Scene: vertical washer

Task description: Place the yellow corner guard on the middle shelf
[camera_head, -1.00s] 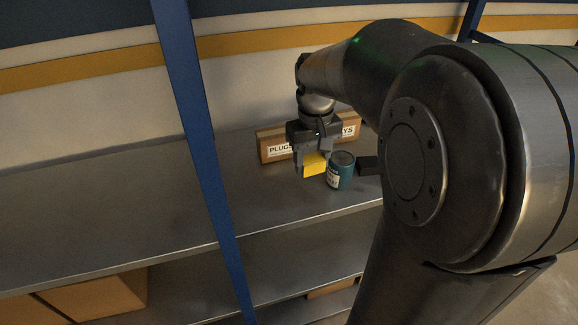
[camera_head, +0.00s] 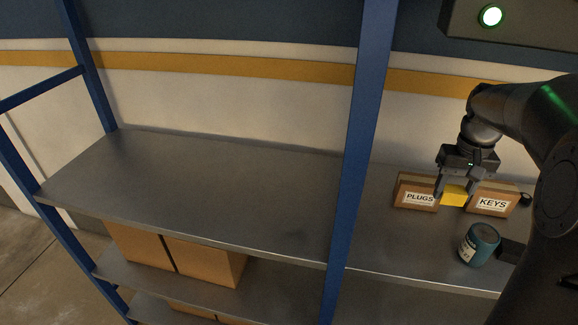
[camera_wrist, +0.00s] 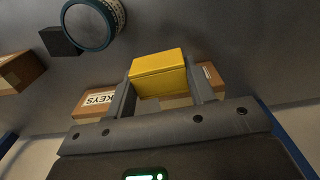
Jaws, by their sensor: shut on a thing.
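The yellow corner guard (camera_head: 453,195) is between the fingers of my gripper (camera_head: 455,190). The wrist view shows the yellow guard (camera_wrist: 158,74) squeezed between both fingers of my gripper (camera_wrist: 160,85). It looks lifted clear of the shelf, though its underside is hidden. A lower shelf (camera_head: 140,275) shows below, at the left, with cardboard boxes on it.
A teal can (camera_head: 480,245) and a dark block (camera_head: 512,250) stand near my gripper. A blue upright (camera_head: 357,150) divides the shelving. The top shelf left of the upright (camera_head: 230,195) is bare.

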